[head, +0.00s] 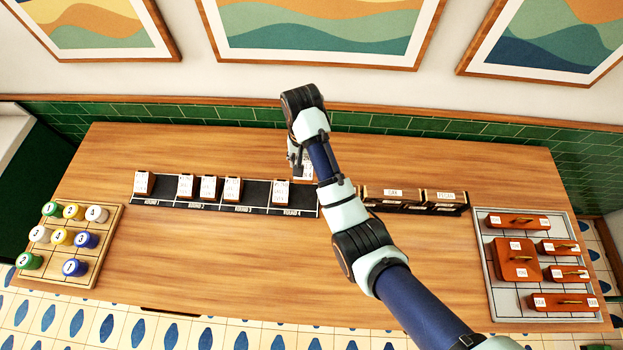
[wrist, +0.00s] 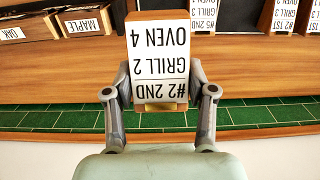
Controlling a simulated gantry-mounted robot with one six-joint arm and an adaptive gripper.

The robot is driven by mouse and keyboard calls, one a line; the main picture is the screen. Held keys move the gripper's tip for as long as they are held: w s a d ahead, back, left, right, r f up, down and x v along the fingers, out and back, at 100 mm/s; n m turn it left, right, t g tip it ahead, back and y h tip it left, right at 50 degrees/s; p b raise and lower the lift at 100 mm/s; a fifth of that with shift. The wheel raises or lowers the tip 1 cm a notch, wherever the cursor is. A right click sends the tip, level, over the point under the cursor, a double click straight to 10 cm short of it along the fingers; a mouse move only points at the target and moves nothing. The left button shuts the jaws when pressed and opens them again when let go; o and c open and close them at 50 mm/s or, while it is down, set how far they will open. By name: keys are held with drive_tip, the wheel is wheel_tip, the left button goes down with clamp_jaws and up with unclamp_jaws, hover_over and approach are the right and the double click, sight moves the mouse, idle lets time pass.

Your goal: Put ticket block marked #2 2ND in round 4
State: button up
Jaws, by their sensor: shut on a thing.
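The ticket block marked #2 2ND (wrist: 160,60), a wooden block with a white label also reading GRILL 2 and OVEN 4, is between the fingers of my gripper (wrist: 160,100). Its label appears upside down in the wrist view. In the head view my gripper (head: 301,160) holds the block (head: 306,174) behind the right end of the black ticket rail (head: 258,195), partly hidden by my arm. The round 4 section (head: 303,200) is at the rail's right end. One ticket block (head: 281,192) stands in its left part; the right part looks free.
Other ticket blocks (head: 208,187) stand along the rail to the left. Dark labelled boxes (head: 415,197) sit right of the rail. A board of numbered round pieces (head: 112,225) is at far left. A tray of reddish handled blocks (head: 488,280) is at far right.

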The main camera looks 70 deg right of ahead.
wheel_tip(320, 180, down, 18)
drive_tip(key=shift+f+b, duration=0.15)
drive_tip(key=shift+b, duration=1.05)
drive_tip(key=shift+f, duration=0.15)
drive_tip(key=o, duration=1.2)
drive_tip(key=shift+o, duration=0.2)
wheel_tip(320, 180, up, 12)
drive_tip(key=p, duration=0.2)
